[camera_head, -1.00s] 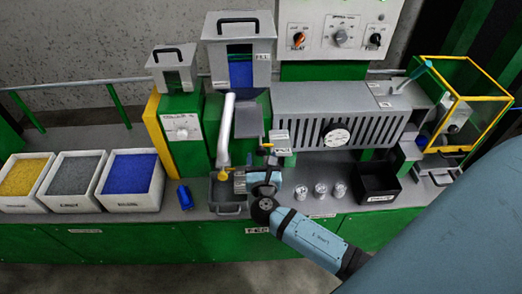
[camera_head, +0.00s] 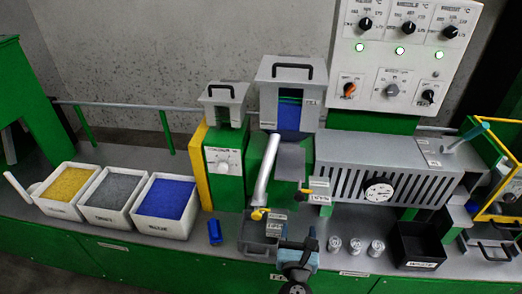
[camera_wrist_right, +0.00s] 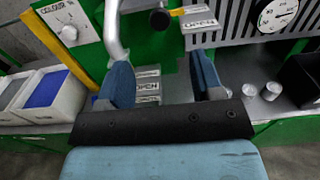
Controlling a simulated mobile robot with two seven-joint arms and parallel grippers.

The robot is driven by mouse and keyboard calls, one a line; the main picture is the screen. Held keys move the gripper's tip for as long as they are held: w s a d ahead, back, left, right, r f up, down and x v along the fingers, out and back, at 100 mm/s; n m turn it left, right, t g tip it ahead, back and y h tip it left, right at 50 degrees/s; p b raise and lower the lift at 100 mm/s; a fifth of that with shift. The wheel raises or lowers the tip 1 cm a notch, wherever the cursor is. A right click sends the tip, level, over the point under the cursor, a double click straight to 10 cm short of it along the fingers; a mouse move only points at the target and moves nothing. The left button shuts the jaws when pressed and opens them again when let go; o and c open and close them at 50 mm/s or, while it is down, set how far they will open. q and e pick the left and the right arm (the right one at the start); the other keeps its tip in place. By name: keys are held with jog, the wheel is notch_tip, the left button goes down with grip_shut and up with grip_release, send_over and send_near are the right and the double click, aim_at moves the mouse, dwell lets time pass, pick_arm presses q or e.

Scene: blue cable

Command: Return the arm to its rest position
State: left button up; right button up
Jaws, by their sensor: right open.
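My right gripper (camera_head: 297,241) is in the lower middle of the head view, in front of the machine's bench. It is open. In the right wrist view its two blue fingers (camera_wrist_right: 163,76) stand apart, with nothing held between them. Beyond them are grey parts with OPEN labels (camera_wrist_right: 146,86). My left gripper is not in view.
Trays of yellow (camera_head: 68,184), grey (camera_head: 111,190) and blue (camera_head: 166,198) granules stand at left. Several metal cups (camera_head: 355,245) and a black bin (camera_head: 416,246) stand to the right. The slotted grey barrel (camera_head: 340,160) rises behind.

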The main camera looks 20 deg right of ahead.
jog(key=s+a+f+m+g+y+p, duration=0.2)
jog(key=s+a+f+m+y, duration=0.1)
jog(key=m, duration=1)
jog(key=s+a+f+m+g+y+p, duration=0.2)
jog(key=s+a+f+m+y, duration=0.2)
jog(key=s+m+y, duration=0.4)
jog(key=f+m+y, duration=0.1)
jog(key=m, duration=0.4)
jog(key=shift+f+m+p, duration=0.3)
jog(key=shift+f, duration=0.05)
